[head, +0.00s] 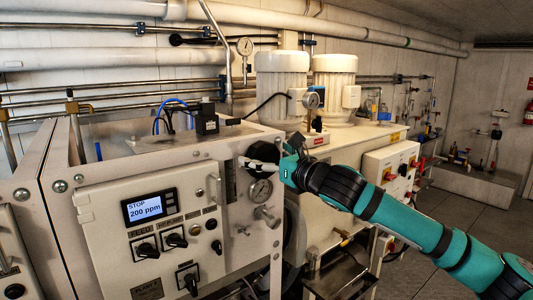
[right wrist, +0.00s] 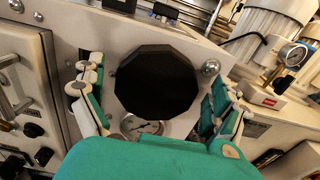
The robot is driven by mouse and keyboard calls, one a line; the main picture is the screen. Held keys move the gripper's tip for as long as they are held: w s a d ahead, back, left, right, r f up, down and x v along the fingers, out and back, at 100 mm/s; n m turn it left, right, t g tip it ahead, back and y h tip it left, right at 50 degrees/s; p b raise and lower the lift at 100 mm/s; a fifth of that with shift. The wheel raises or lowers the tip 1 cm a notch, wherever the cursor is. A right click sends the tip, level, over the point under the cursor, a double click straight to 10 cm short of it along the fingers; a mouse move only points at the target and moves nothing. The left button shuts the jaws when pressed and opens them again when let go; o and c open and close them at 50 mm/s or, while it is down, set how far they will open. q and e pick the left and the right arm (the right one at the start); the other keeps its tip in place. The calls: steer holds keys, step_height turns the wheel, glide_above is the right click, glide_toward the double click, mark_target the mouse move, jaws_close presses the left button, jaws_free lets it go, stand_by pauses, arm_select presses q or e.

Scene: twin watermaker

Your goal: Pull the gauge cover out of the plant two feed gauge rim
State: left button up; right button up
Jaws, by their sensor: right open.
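The gauge cover is a black, many-sided disc (right wrist: 155,83) on the light panel in the right wrist view. In the head view it is a dark round shape (head: 263,151) at the panel's upper right, partly hidden by my gripper. My right gripper (head: 262,165) is open at the cover. In the right wrist view its fingers (right wrist: 155,95) stand on both sides of the cover, with a visible gap at each side. The rim behind the cover is hidden. My left gripper is not in view.
A pressure gauge (head: 261,190) sits just below the cover, and its dial also shows in the right wrist view (right wrist: 142,126). A control panel with a "200 ppm" display (head: 148,209) and knobs is to the left. White motor housings (head: 283,75) stand behind. Grey floor is open at right.

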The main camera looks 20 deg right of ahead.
mark_target(266, 156)
steer(key=shift+w, duration=0.1)
steer(key=c, duration=1.2)
steer(key=shift+p+v, duration=0.45)
steer(key=shift+v, duration=1.65)
